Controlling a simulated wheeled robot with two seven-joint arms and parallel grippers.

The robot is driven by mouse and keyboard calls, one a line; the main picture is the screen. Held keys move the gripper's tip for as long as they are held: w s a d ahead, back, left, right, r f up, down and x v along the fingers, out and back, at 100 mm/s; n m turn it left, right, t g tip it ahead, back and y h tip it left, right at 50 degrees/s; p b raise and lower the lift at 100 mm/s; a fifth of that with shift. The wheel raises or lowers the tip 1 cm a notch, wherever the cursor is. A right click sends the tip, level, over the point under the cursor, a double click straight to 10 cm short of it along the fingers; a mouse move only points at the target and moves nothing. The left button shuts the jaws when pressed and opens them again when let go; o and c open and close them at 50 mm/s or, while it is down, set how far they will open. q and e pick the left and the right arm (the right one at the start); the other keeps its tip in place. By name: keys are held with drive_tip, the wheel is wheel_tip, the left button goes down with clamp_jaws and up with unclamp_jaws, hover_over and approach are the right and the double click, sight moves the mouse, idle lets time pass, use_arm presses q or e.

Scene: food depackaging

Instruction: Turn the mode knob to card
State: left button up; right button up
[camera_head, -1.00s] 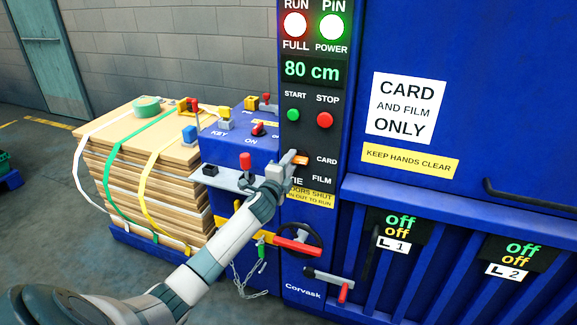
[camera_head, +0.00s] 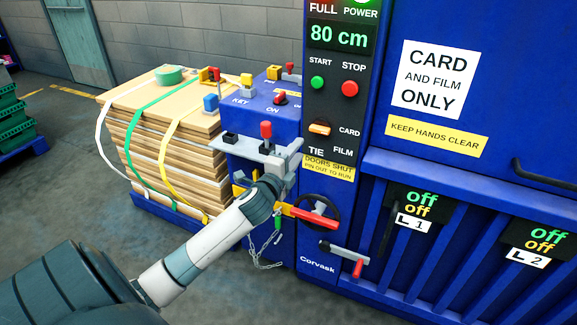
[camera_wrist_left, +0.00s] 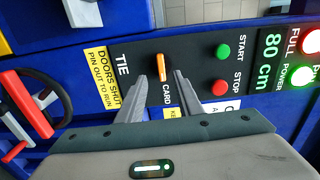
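The mode knob (camera_head: 319,128) is an orange bar on the black control panel. It lies roughly level, with one end toward the CARD label (camera_head: 350,132); TIE (camera_head: 315,150) and FILM (camera_head: 343,152) are printed lower. In the left wrist view the knob (camera_wrist_left: 161,67) stands in line with the CARD word (camera_wrist_left: 167,95). My left gripper (camera_head: 297,150) is just below and left of the knob in the head view. In the left wrist view its two fingers (camera_wrist_left: 161,78) are apart with nothing held, and the knob shows beyond the gap. My right gripper is not in view.
Green start (camera_head: 317,82) and red stop (camera_head: 350,88) buttons sit above the knob. A red-handled wheel (camera_head: 318,215) and a red-tipped lever (camera_head: 345,255) stick out below.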

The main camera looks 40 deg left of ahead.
use_arm(q)
drive_tip(key=shift+b+v, duration=0.45)
drive_tip(key=shift+v, duration=2.1)
drive_tip(key=s+f+n+g+h, duration=0.1)
drive_tip(key=s+f+n+g, duration=0.15)
drive_tip(key=f, duration=1.45)
drive_tip(key=s+f+n+g, duration=0.2)
drive_tip(key=s+f+g, duration=0.1)
drive_tip(key=f, duration=1.3)
drive_tip(key=s+d+f+n+g+h, duration=0.1)
drive_tip(key=s+d+f+n+g, duration=0.15)
drive_tip(key=s+f, duration=0.65)
drive_tip(key=s+d+f+n+g, duration=0.1)
drive_tip(key=s+d+f+g, duration=0.15)
drive_tip(key=s+f, duration=0.65)
drive_tip(key=s+d+f+n+g, duration=0.1)
drive_tip(key=s+d+f, duration=0.4)
drive_tip(key=s, duration=0.5)
drive_tip(key=s+d+f+n+g+h, duration=0.1)
drive_tip(key=s+d+f+n+g, duration=0.1)
drive_tip(key=s+d+f, duration=0.3)
drive_tip(key=s+d+f+n+g+h, duration=0.1)
drive_tip(key=s+d+f+g, duration=0.2)
drive_tip(key=s+f, duration=0.7)
drive_tip(key=s+d, duration=0.2)
drive_tip(key=s, duration=0.4)
drive_tip(key=shift+s+d+f+n, duration=0.2)
drive_tip(key=shift+s+f+n, duration=0.15)
drive_tip(key=shift+s+n, duration=0.05)
